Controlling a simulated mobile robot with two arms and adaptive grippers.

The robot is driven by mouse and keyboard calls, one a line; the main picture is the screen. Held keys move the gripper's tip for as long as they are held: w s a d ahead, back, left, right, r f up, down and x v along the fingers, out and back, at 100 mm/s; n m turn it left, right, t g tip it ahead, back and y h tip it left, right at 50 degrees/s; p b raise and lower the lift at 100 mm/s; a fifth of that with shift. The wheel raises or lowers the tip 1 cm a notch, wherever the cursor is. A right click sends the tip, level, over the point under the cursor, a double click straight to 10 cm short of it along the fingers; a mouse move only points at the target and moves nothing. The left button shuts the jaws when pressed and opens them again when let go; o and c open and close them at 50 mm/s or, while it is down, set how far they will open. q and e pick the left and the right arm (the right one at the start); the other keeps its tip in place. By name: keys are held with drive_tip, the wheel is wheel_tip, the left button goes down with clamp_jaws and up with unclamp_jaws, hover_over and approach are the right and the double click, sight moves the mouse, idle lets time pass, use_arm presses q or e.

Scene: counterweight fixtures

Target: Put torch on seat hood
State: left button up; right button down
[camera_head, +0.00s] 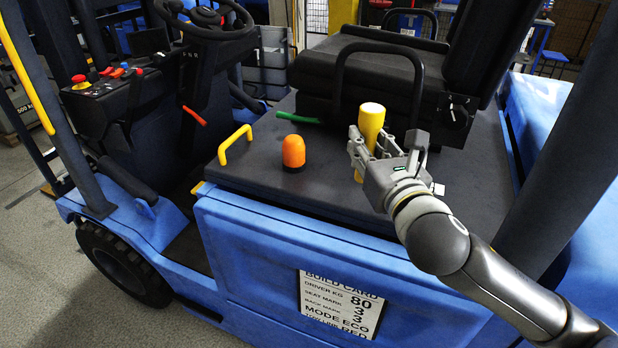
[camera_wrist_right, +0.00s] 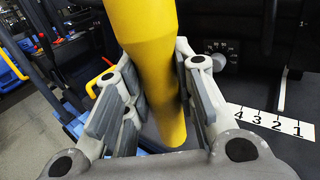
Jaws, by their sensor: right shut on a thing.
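A yellow torch (camera_head: 371,124) stands roughly upright over the black seat hood (camera_head: 462,180), in front of the seat. My right gripper (camera_head: 376,152) is shut on the torch around its body. In the right wrist view the torch (camera_wrist_right: 150,50) passes between both finger pads of the gripper (camera_wrist_right: 160,105). I cannot tell whether the torch's lower end touches the hood, as the gripper partly hides it. My left gripper is not in view.
An orange beacon (camera_head: 293,151) stands on the hood left of the torch. A yellow handle (camera_head: 235,145) sits at the hood's left edge. The seat (camera_head: 380,75) rises behind. A numbered strip (camera_wrist_right: 268,122) lies right of the gripper. The hood's front right is clear.

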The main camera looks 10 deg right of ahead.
drive_tip(key=shift+w+d+r+b, duration=0.1)
drive_tip(key=shift+d+r+b, duration=0.1)
drive_tip(key=shift+r, duration=0.35)
drive_tip(key=shift+w+d+r+b, duration=0.1)
drive_tip(key=shift+d+r, duration=0.05)
drive_tip(key=shift+r, duration=0.35)
drive_tip(key=shift+w, duration=0.1)
drive_tip(key=shift+w+a+f+p, duration=0.2)
drive_tip(key=shift+w+f, duration=3)
drive_tip(key=shift+w, duration=0.25)
drive_tip(key=shift+w+a+f+p, duration=0.2)
drive_tip(key=shift+w+f, duration=3)
drive_tip(key=shift+w, duration=0.2)
drive_tip(key=shift+f, duration=0.1)
drive_tip(key=c, duration=1.2)
unclamp_jaws()
drive_tip(key=shift+f, duration=0.1)
